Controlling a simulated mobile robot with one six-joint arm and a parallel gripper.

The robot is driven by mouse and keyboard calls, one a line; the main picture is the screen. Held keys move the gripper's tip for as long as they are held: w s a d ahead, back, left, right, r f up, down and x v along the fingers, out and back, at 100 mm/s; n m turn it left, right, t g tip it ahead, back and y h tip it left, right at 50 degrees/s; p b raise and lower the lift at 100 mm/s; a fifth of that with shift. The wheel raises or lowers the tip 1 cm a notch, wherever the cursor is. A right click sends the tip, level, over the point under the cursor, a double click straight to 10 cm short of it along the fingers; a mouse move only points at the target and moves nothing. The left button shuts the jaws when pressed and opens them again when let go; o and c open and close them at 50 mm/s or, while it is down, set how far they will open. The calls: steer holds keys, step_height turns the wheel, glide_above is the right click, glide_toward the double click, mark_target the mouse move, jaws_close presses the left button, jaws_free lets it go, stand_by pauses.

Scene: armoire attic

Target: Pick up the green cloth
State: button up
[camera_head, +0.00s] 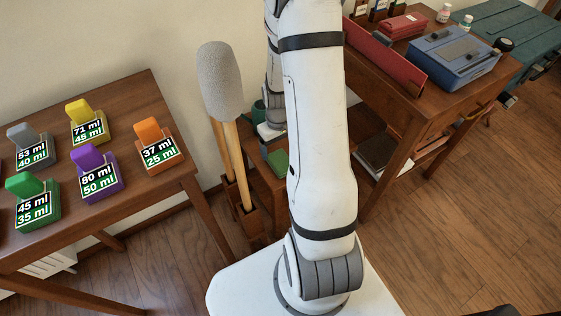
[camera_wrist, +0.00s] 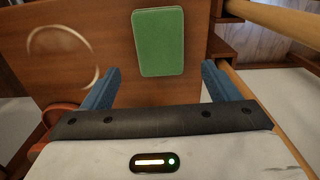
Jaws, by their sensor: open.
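The green cloth (camera_wrist: 158,43) is a small flat rectangle with rounded corners, lying on a brown wooden surface (camera_wrist: 112,30) in the wrist view. In the head view the cloth (camera_head: 279,161) is partly in sight just left of my arm, on a low wooden stand (camera_head: 262,178). My gripper (camera_wrist: 156,88) is open, its two blue fingers spread wide with nothing between them. The cloth lies ahead of the fingers, roughly centred between them and apart from both.
Wooden poles, one with a grey head (camera_head: 220,82), stand in a holder (camera_head: 242,207) left of the cloth. A table (camera_head: 60,124) with several coloured labelled blocks is at left. A desk (camera_head: 408,100) with a blue box (camera_head: 452,58) and red tray (camera_head: 384,55) is at right.

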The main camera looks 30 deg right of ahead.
mark_target(279, 157)
step_height(279, 157, down, 5)
steer(key=shift+r+b, duration=0.1)
steer(key=shift+b, duration=0.55)
steer(key=shift+c, duration=0.3)
steer(key=shift+r, duration=0.1)
steer(key=c, duration=1)
step_height(279, 157, up, 10)
steer(key=p, duration=0.2)
steer(key=shift+p, duration=0.35)
steer(key=o, duration=0.5)
steer(key=shift+c, duration=0.2)
steer(key=c, duration=0.4)
steer(key=shift+a, duration=0.1)
